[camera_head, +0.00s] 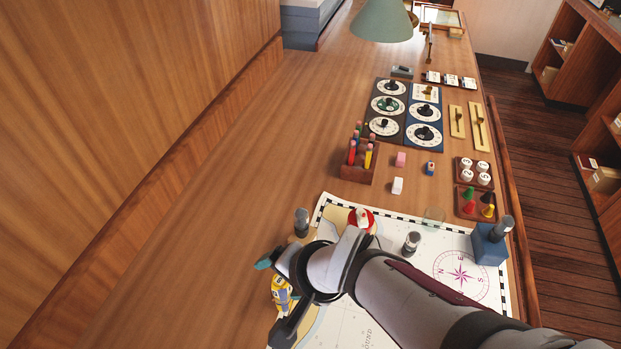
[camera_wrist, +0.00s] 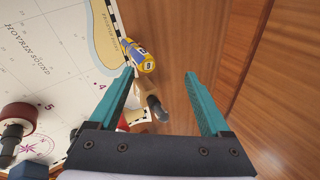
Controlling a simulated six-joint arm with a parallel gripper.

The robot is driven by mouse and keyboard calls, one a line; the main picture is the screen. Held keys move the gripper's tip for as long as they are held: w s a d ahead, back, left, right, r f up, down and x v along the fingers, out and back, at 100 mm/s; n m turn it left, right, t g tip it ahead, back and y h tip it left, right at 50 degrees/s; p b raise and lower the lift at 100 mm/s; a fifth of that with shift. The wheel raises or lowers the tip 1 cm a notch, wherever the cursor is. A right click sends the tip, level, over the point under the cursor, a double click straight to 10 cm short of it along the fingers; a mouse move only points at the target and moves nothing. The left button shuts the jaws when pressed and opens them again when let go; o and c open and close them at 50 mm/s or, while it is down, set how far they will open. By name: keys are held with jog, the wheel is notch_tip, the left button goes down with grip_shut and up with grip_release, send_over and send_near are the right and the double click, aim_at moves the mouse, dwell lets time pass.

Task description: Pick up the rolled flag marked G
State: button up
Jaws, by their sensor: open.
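The rolled flag, yellow with blue bands and a small pale mark I cannot read clearly, lies by the chart's edge in the wrist view (camera_wrist: 139,55). In the head view its yellow end (camera_head: 281,294) shows beside my wrist, partly covered by my arm. My gripper (camera_wrist: 160,77) is open and empty, with teal fingers pointing toward the tabletop. In the wrist view the flag is just beyond the left fingertip, left of the middle of the gap, and not between the fingers.
The chart (camera_head: 405,235) lies under my arm. A dark cylindrical piece (camera_head: 301,222) stands at its far left corner; a red-and-white round piece (camera_head: 361,218) is near. A pencil block (camera_head: 357,174) and dial panels stand farther back. The wooden tabletop (camera_head: 215,215) at left is bare.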

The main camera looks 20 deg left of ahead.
jog(key=a+f+t, duration=0.1)
jog(key=a+f, duration=0.3)
jog(key=a, duration=0.3)
jog(key=n+t+h, duration=0.2)
jog(key=t+h, duration=0.5)
jog(key=t, duration=0.3)
send_near(277, 292)
jog(key=x, duration=0.9)
jog(key=shift+w, duration=0.2)
jog(key=x, duration=0.5)
jog(key=shift+w+a, duration=0.1)
jog(key=shift+w, duration=0.25)
grip_shut()
